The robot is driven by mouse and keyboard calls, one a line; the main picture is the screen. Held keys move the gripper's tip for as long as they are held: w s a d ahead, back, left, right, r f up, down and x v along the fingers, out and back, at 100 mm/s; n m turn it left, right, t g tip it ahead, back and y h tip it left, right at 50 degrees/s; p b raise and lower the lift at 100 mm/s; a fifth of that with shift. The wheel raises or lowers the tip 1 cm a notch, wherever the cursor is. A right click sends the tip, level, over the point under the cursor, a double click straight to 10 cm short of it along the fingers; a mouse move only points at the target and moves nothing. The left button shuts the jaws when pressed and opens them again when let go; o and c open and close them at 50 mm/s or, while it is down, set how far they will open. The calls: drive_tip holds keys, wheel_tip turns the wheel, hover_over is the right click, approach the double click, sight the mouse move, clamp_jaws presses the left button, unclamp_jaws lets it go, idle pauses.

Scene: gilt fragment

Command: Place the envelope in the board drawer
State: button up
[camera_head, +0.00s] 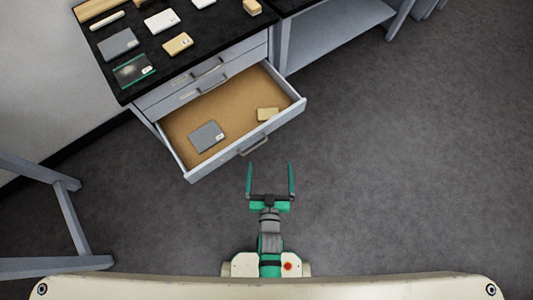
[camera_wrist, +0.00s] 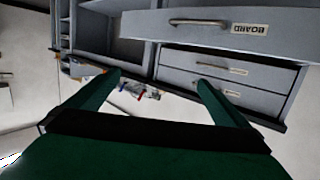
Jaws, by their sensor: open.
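The board drawer (camera_head: 293,112) is pulled out of the cabinet, the lowest one showing in the head view. Its front, labelled BOARD (camera_wrist: 250,28), crosses the top of the wrist view, upside down. Inside it lie a grey flat piece (camera_head: 206,137) at the left and a small tan block (camera_head: 268,114) at the right. I cannot tell which item is the envelope; several flat pieces lie on the countertop. My gripper (camera_head: 270,168) is open and empty, in front of the drawer and apart from it. Its green fingers also show in the wrist view (camera_wrist: 158,82).
The black countertop (camera_head: 205,42) bears a green-edged clear piece (camera_head: 134,70), a grey slab (camera_head: 118,43), a tan box (camera_head: 178,44), a white box (camera_head: 162,21) and others. Two closed drawers (camera_head: 203,76) sit above the open one. A grey frame (camera_head: 70,215) stands left. Floor at right is clear.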

drive_tip(key=s+a+r, duration=0.1)
drive_tip(key=s+r, duration=1.6)
drive_tip(key=shift+s+g, duration=0.3)
drive_tip(key=shift+s, duration=0.05)
